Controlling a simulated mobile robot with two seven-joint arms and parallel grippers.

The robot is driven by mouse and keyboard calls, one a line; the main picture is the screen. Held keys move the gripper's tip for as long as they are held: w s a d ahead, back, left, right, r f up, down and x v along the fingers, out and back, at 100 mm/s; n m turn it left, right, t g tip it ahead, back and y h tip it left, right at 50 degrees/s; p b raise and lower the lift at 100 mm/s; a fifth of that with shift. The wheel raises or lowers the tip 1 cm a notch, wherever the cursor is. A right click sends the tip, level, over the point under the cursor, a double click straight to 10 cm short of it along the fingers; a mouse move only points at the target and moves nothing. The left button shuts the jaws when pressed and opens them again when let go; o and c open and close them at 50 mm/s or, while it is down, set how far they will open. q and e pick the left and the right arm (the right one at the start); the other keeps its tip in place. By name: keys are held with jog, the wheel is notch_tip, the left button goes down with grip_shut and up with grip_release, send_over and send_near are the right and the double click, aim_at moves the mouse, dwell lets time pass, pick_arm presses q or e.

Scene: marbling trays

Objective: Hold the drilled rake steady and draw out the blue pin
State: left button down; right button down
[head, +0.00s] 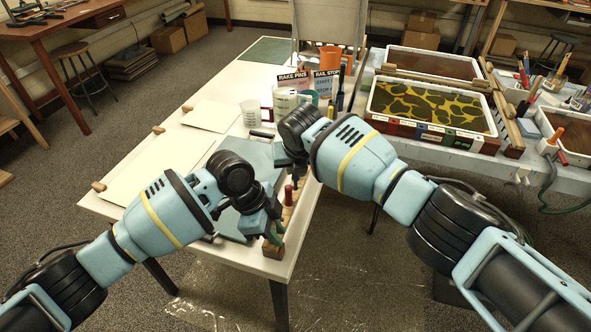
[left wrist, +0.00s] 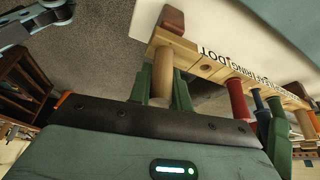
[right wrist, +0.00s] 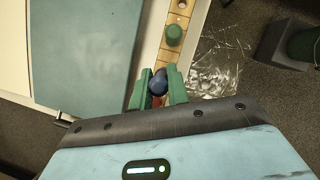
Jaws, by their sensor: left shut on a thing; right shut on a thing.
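The drilled rake, a pale wooden bar (left wrist: 206,66) with a row of holes and dark lettering, lies along the table's edge. My left gripper (left wrist: 160,95) is shut on a round wooden peg (left wrist: 162,70) standing from the bar near its end. In the head view the left gripper (head: 272,232) is at the bar's near end. My right gripper (right wrist: 158,88) is shut on the blue pin (right wrist: 158,82), whose round top shows between its green fingers. A red pin (left wrist: 237,98) stands beside the blue one, and a green pin (right wrist: 174,35) stands farther along. The blue pin's lower end is hidden.
A white table (head: 150,160) carries pale sheets, a grey-blue board (head: 232,225), cups and signs reading RAKE PINS and RAIL STOP (head: 325,82). At right, a marbling tray (head: 375,103) stands on another bench. Open floor lies beyond the table's edge.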

jog(key=shift+r, duration=1.7)
pick_arm(q)
jog(key=c, duration=1.2)
grip_release()
jog(key=v, duration=1.2)
